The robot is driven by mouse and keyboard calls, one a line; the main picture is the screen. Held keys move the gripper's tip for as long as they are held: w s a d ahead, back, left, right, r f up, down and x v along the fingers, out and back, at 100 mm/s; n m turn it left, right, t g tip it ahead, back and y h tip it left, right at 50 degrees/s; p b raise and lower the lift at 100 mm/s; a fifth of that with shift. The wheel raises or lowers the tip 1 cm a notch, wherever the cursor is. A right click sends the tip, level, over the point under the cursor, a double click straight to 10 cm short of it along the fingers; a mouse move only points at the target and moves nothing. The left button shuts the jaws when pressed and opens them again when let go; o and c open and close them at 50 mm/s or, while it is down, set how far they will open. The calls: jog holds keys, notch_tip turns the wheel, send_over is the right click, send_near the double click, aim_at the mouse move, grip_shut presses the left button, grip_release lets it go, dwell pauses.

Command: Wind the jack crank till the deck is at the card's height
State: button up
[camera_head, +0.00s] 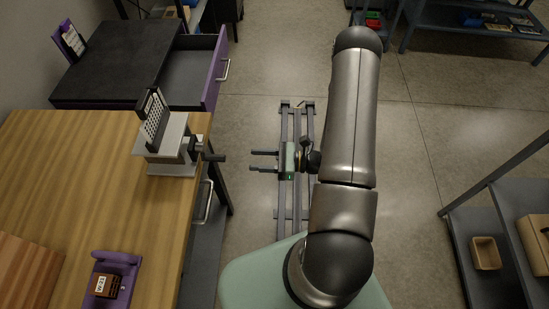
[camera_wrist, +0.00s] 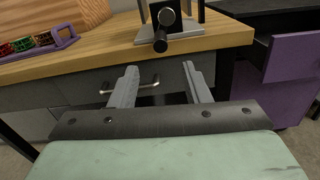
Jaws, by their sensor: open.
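The jack (camera_head: 170,160) is a pale grey stand on the wooden bench, near the bench's right edge. A dark upright piece with a perforated white face (camera_head: 154,118) stands on its deck. The crank (camera_head: 216,157) sticks out from the jack's right side, past the bench edge. In the wrist view the crank handle (camera_wrist: 174,41) points toward me, above and beyond the fingertips. My gripper (camera_head: 251,161) is open and empty, to the right of the crank and apart from it; its fingers also show in the wrist view (camera_wrist: 160,68). I cannot tell which piece is the card.
A purple holder (camera_head: 122,260) with a brown labelled block stands on the bench (camera_head: 60,165). An open drawer with a purple front (camera_head: 216,68) juts out beyond the jack. The bench's drawer handle (camera_wrist: 130,86) lies below the crank. Open floor (camera_head: 250,110) lies right of the bench.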

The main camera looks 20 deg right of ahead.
jog(key=shift+v, duration=2.25)
